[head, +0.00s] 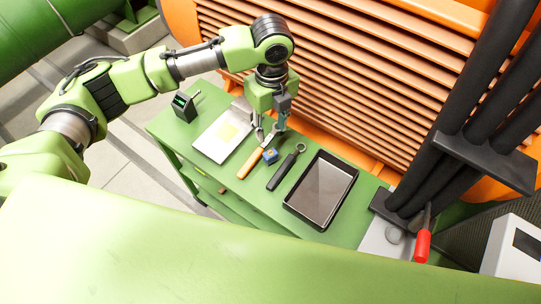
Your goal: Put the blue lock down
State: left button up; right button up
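The blue lock (270,156) is small, with a yellowish patch, and shows just below my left gripper (269,141) over the green table. The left fingers point down and end at the lock's top edge. At this size I cannot tell whether they are closed on it, or whether the lock touches the table top. My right gripper is not in view.
On the green table (368,212) lie an orange-handled tool (250,163), a black-handled tool (281,173), a dark tray (320,190), a grey plate with a yellow note (213,146) and a small black device (183,107). An orange louvred wall (330,60) stands behind.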

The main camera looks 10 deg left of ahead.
aim_at(271, 153)
pick_arm(q)
notch_tip(271, 153, down, 8)
jog(key=shift+r+p, duration=0.2)
jog(key=shift+p, duration=0.25)
jog(key=f, duration=0.1)
jog(key=f+p, duration=0.1)
jog(key=f, duration=0.2)
jog(key=shift+s+f, duration=0.1)
jog(key=shift+s, duration=0.15)
jog(key=shift+f, duration=0.5)
grip_shut()
jog(key=shift+r, duration=0.1)
